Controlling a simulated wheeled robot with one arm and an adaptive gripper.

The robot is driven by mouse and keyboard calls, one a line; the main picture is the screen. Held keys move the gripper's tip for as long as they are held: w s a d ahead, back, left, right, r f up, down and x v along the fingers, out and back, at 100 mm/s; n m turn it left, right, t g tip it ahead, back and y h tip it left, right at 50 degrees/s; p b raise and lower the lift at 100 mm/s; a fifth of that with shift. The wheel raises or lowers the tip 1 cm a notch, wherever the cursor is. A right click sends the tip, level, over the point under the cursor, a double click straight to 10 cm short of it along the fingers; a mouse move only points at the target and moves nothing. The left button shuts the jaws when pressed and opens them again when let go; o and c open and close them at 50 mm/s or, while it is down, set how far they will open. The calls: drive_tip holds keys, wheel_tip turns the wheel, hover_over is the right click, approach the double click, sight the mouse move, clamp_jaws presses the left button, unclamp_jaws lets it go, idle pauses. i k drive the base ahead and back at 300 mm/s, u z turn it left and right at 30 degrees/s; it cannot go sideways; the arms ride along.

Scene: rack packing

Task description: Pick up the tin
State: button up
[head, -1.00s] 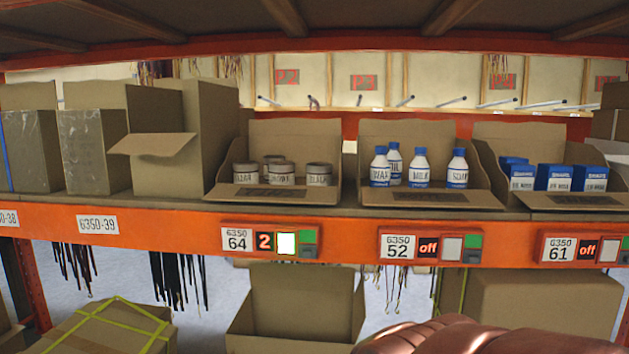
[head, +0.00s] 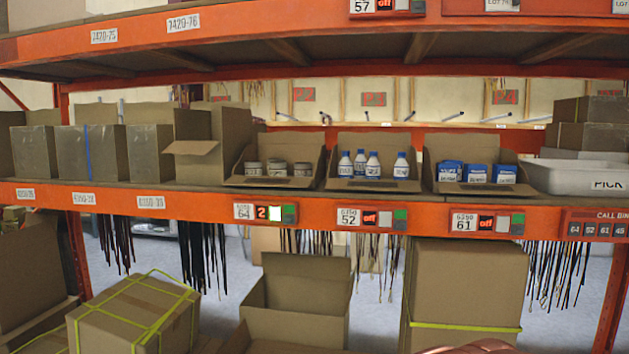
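Several grey tins with dark lettering stand upright in an open cardboard bin on the orange rack shelf, left of centre in the head view. The front tin (head: 277,168) is in the middle, with another tin (head: 253,169) at its left and one (head: 302,169) at its right. The bin (head: 246,182) sits above label 64, whose display shows 2. My gripper is not in view; only a small reddish-brown part of me shows at the bottom edge.
A bin of white bottles with blue caps (head: 373,165) and a bin of blue boxes (head: 477,173) stand to the right. A white PICK tray (head: 575,176) is further right. Closed cartons (head: 90,153) fill the left. An upper shelf beam (head: 250,18) spans above; black straps (head: 202,250) hang below.

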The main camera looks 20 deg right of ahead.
sight(301, 168)
drive_tip(key=u, duration=1.05)
drive_tip(key=i, duration=0.75)
drive_tip(key=u, duration=0.1)
